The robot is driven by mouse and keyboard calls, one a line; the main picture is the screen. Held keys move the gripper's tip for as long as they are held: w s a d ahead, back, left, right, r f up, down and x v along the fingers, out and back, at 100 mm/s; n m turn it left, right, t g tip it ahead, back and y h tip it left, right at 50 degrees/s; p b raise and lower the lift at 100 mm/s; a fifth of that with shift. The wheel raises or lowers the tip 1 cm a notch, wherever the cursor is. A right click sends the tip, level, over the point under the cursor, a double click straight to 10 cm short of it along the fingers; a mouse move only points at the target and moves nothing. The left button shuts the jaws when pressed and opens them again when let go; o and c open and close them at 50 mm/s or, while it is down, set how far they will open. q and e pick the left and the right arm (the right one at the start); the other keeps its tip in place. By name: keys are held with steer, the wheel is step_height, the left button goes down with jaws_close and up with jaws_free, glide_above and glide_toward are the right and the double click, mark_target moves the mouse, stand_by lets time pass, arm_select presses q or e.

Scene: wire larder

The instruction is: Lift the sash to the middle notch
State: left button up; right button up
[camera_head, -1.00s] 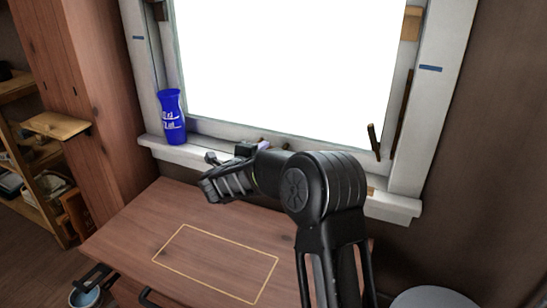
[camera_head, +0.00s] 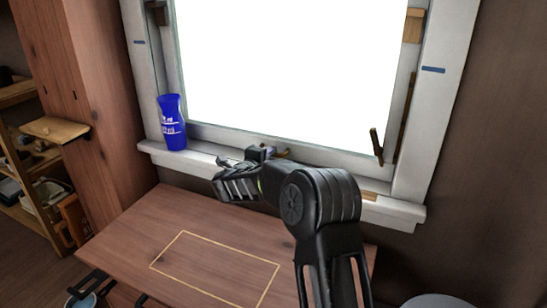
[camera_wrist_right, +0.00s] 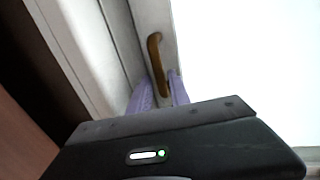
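The window sash (camera_head: 310,147) has a pale frame around a bright white pane and sits low at the sill. A brown curved sash handle (camera_wrist_right: 157,62) is on its bottom rail in the right wrist view; a bit of brown shows beside my gripper in the head view. My right gripper (camera_head: 262,154) is at the bottom rail. Its purple fingertips (camera_wrist_right: 160,92) are apart, with the handle's near end between them; I cannot tell whether they touch it. Blue marks are on the left (camera_head: 139,41) and right (camera_head: 433,69) window casings. My left gripper is not in view.
A blue vase (camera_head: 172,124) stands on the sill's left end. A dark stick (camera_head: 376,146) sticks up at the sash's lower right. A wooden block (camera_head: 413,26) is on the right jamb. The wooden table (camera_head: 140,225) below has an outlined, empty rectangle.

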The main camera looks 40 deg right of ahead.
steer(key=shift+x, duration=1.45)
steer(key=shift+c, duration=0.5)
jaws_close()
